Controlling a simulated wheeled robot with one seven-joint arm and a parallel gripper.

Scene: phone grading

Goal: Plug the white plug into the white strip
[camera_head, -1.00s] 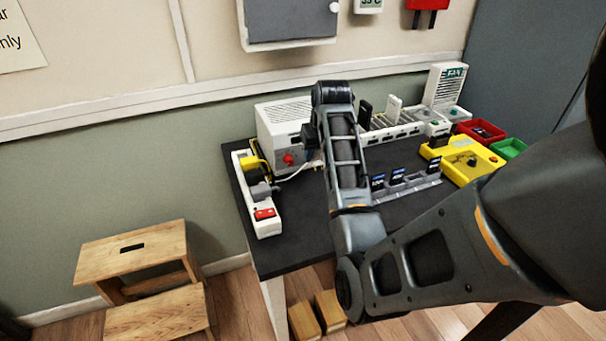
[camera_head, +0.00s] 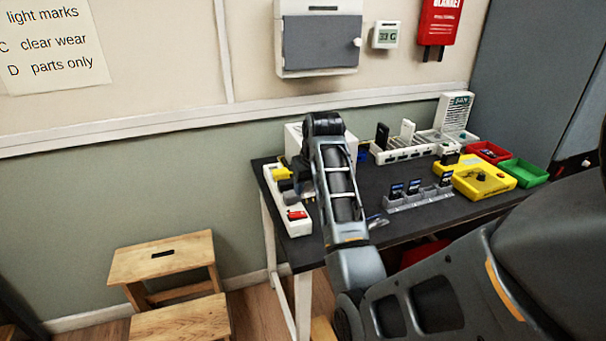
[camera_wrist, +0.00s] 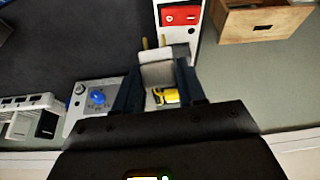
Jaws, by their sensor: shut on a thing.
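The white plug (camera_wrist: 157,73) is between the fingers of my gripper (camera_wrist: 159,66) in the wrist view. My gripper is shut on it. Its two brass prongs show bare, pointing away from the gripper, so they are outside any socket. The white strip (camera_wrist: 180,38) with its red switch (camera_wrist: 181,15) lies just beyond and to the right of the plug. In the head view the strip (camera_head: 289,204) lies along the table's left edge. A yellow plug (camera_head: 283,173) sits at its far end. My arm hides most of the gripper there.
A small box with a blue knob (camera_wrist: 97,97) is left of the gripper in the wrist view. A card rack (camera_head: 420,200), yellow box (camera_head: 483,180), and red (camera_head: 487,151) and green (camera_head: 523,172) trays stand to the right. A wooden step stool (camera_head: 165,255) is on the floor at left.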

